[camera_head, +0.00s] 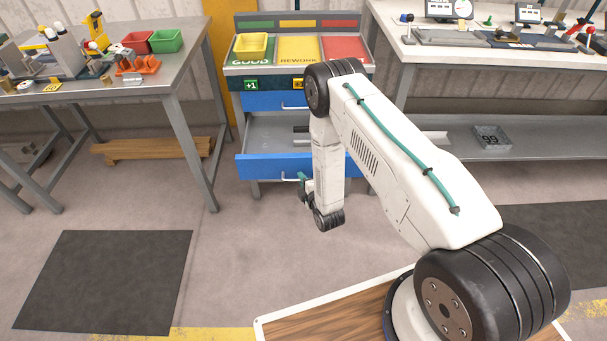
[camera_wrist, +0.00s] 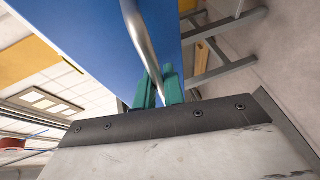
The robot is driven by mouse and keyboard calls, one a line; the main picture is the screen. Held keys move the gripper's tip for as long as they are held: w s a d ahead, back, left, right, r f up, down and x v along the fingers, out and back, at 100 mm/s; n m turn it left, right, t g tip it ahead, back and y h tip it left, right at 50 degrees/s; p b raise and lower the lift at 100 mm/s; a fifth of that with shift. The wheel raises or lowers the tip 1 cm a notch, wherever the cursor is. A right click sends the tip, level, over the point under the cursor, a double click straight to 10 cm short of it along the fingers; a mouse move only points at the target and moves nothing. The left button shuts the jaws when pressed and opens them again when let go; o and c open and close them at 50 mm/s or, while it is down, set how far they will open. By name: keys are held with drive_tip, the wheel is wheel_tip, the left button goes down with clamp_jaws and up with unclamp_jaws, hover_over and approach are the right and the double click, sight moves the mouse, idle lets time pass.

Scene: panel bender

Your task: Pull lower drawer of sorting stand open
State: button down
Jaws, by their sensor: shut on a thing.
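The sorting stand (camera_head: 243,71) stands at the back centre in the head view, with a sloped top and blue drawers below. Its lower drawer (camera_head: 262,168) is pulled out, and its grey inside shows with a dark item (camera_head: 301,129) in it. The upper blue drawer (camera_head: 270,101) looks closed. My gripper (camera_head: 303,178) is at the lower drawer's front, partly hidden by my arm. In the wrist view, my green fingers (camera_wrist: 159,88) are shut on the metal bar handle (camera_wrist: 139,35) of the blue drawer front (camera_wrist: 90,40).
A workbench (camera_head: 150,80) with red and green bins stands at left. Another bench (camera_head: 430,50) with a lower shelf (camera_head: 455,140) stands at right. A wooden pallet (camera_head: 150,150) lies under the left bench. The floor before the drawer is clear around a dark mat (camera_head: 105,280).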

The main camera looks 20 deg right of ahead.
drive_tip(key=shift+s+a, duration=0.25)
drive_tip(key=shift+s, duration=0.5)
drive_tip(key=c, duration=1.5)
unclamp_jaws()
drive_tip(key=a+v, duration=0.1)
drive_tip(key=v, duration=0.6)
drive_tip(key=shift+s+d, duration=0.4)
drive_tip(key=shift+d, duration=0.1)
